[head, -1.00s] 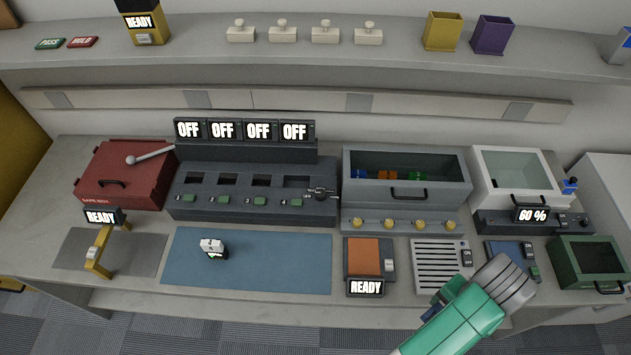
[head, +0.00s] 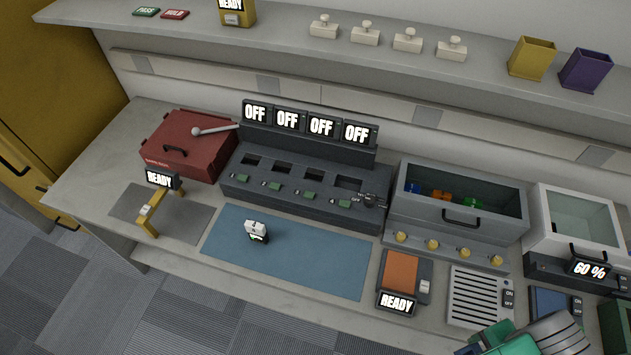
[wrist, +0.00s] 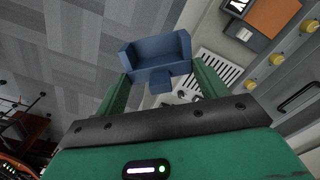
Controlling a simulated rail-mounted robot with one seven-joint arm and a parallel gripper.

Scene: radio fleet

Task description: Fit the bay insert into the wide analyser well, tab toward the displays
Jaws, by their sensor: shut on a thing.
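The bay insert (wrist: 157,52) is a blue open-topped tray-like piece with a small block jutting from its near side. My gripper (wrist: 162,72) is shut on it, with one green finger at each side. In the head view my gripper is at the bottom right edge, mostly out of frame, above the front of the bench. The dark grey analyser (head: 300,203) stands at the back middle with several wells. Its wide well (head: 350,184) is the rightmost and looks empty. The displays (head: 305,123) stand behind the wells and all read OFF.
A grey bin (head: 458,236) with coloured pieces stands right of the analyser. A blue mat (head: 300,262) with a small white-and-black item (head: 257,230) lies in front. A vented plate (head: 473,297) is near my gripper.

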